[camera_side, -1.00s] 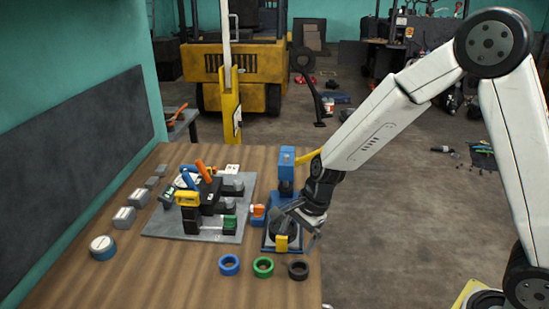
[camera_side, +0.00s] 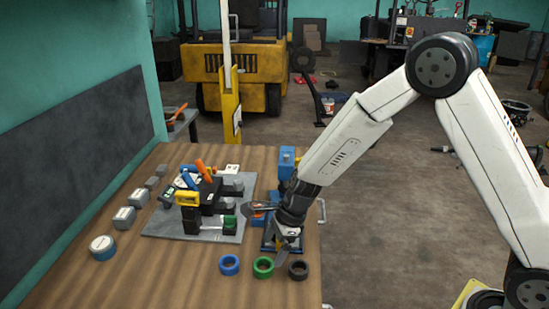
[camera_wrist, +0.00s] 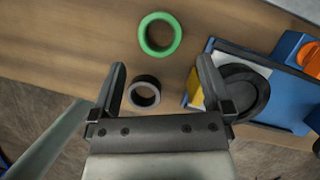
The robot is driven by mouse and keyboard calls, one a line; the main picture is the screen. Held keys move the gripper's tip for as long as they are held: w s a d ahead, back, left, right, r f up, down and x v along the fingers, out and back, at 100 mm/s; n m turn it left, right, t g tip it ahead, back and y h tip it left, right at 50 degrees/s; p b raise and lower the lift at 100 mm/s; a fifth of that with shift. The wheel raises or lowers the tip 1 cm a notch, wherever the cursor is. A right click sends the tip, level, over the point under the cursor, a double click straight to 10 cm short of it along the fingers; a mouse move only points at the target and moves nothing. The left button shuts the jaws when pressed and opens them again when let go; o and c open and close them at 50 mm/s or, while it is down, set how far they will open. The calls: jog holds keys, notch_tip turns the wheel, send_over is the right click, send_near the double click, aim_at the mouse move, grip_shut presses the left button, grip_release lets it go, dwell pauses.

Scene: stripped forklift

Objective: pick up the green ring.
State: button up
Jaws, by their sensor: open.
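The green ring (camera_side: 263,267) lies flat on the wooden table near its front edge, between a blue ring (camera_side: 229,265) and a black ring (camera_side: 298,270). In the wrist view the green ring (camera_wrist: 160,35) lies beyond the open fingertips, near the top middle. The black ring (camera_wrist: 144,92) shows between the two fingers there. My gripper (camera_side: 283,256) is open and empty, above the table just behind the green and black rings. In the wrist view my gripper (camera_wrist: 161,70) shows both fingers spread wide.
A blue fixture (camera_wrist: 275,95) with a round dark part stands close beside my gripper's right finger. A grey plate (camera_side: 165,226) with upright parts, tools and a yellow meter sits to the left. Table space left of the rings is clear.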

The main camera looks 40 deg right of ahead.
aim_at(265, 261)
jog(key=shift+a+f, duration=0.1)
jog(key=shift+f, duration=0.2)
jog(key=shift+x, duration=2.5)
jog(key=shift+w+a+r, duration=0.1)
jog(key=shift+c, duration=0.2)
jog(key=c, duration=1.2)
jog(key=shift+r, duration=0.15)
